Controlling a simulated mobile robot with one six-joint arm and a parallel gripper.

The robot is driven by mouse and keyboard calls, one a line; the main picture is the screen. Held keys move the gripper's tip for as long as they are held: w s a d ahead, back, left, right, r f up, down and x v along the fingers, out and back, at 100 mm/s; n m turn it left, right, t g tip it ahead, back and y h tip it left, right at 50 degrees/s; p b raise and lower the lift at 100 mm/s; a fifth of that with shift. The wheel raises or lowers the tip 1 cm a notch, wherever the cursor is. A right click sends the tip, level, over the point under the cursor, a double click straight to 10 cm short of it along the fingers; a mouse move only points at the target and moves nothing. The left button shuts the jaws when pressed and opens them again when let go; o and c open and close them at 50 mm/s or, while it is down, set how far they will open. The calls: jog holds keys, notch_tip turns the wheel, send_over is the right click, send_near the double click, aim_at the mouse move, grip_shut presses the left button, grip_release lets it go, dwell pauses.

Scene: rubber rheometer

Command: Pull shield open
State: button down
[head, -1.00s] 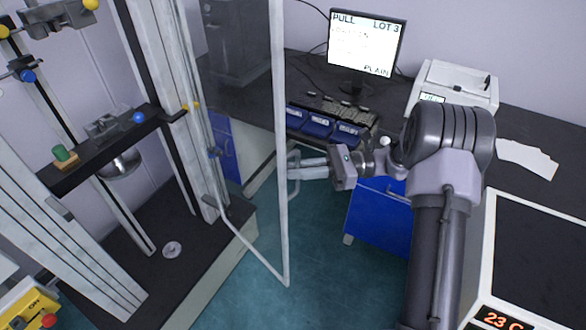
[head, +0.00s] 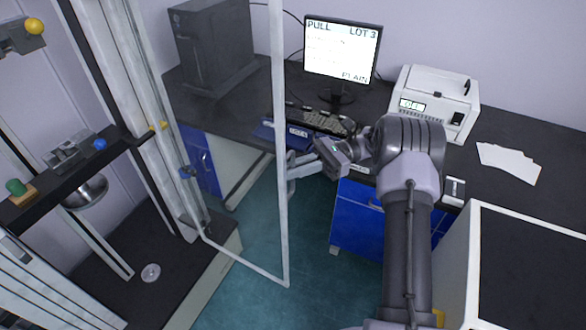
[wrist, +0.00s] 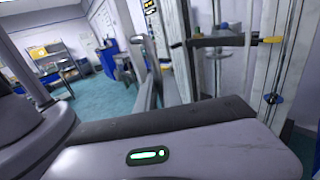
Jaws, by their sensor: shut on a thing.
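The shield is a clear panel in a pale frame (head: 281,150), hinged beside the test machine at left in the head view. It stands swung out from the machine, over the teal floor. Its handle (head: 291,178) is on the free edge. My gripper (head: 300,165) is shut on the handle, reaching in from the right. In the wrist view my gripper's grey body fills the lower part, and the fingertips and handle are hard to make out there.
The machine's dark crossbeam (head: 60,185) holds a green piece (head: 16,187). Behind are a dark bench with a monitor (head: 342,50), keyboard (head: 315,119) and white printer-like device (head: 435,100). A blue cabinet (head: 360,215) stands right of the shield. Teal floor (head: 255,235) is open beneath it.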

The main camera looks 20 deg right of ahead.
jog(key=c, duration=1.5)
grip_release()
jog(key=shift+w+a, duration=0.1)
jog(key=shift+a, duration=0.05)
